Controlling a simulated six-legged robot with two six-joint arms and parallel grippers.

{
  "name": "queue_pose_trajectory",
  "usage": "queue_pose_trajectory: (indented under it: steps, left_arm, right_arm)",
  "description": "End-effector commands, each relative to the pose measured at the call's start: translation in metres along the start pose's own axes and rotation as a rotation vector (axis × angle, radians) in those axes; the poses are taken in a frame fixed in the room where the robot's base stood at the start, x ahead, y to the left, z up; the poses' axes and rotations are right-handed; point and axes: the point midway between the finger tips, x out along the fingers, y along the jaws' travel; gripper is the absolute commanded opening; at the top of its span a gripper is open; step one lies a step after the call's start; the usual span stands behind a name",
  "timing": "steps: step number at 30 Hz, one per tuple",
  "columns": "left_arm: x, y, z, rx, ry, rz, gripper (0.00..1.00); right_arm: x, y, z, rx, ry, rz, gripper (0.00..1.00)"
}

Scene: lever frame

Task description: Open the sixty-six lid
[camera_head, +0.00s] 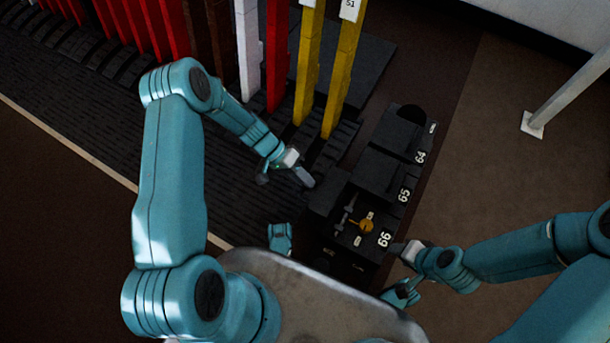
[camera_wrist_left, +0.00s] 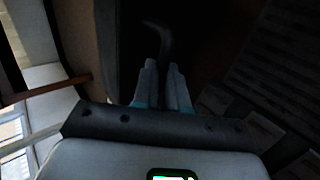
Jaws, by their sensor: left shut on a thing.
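The box marked 66 (camera_head: 384,239) is at the near end of a row of black boxes. Its top shows a yellow round part (camera_head: 366,226) and grey metal parts. A dark panel, seemingly the sixty-six lid (camera_head: 328,192), stands at its left side, raised off the top. My left gripper (camera_head: 308,179) is at that panel's upper left edge, shut. In the left wrist view its fingers (camera_wrist_left: 163,85) are close together, with a dark curved piece (camera_wrist_left: 163,38) just beyond the tips. My right gripper (camera_head: 402,252) is beside the box's right side; its jaws are unclear.
Boxes marked 65 (camera_head: 380,174) and 64 (camera_head: 399,133) stand behind, their tops covered. Tall yellow levers (camera_head: 342,75), a red lever (camera_head: 276,60) and a white lever (camera_head: 247,50) rise behind my left arm. Open brown floor lies to the right.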

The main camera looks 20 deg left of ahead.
Motion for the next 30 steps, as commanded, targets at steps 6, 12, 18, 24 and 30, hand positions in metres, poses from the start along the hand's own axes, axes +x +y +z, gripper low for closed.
queue_pose_trajectory:
  steps: [6, 12, 18, 24, 30]
  left_arm:
    - [0.008, -0.009, 0.002, 0.002, -0.001, 0.067, 0.00]
    - [0.007, -0.015, 0.002, 0.003, -0.001, 0.116, 0.00]
    - [0.006, -0.018, 0.001, 0.005, -0.003, 0.145, 0.00]
    - [0.005, -0.019, 0.001, 0.006, -0.005, 0.155, 0.00]
    - [0.004, -0.019, 0.001, 0.007, -0.007, 0.156, 0.00]
  right_arm:
    - [0.011, 0.004, -0.005, -0.005, 0.024, -0.001, 0.43]
    - [0.014, 0.005, -0.008, -0.007, 0.033, -0.001, 0.43]
    - [0.016, 0.005, -0.009, -0.009, 0.038, -0.001, 0.43]
    - [0.016, 0.005, -0.010, -0.009, 0.040, -0.001, 0.43]
    - [0.016, 0.005, -0.010, -0.009, 0.040, -0.001, 0.43]
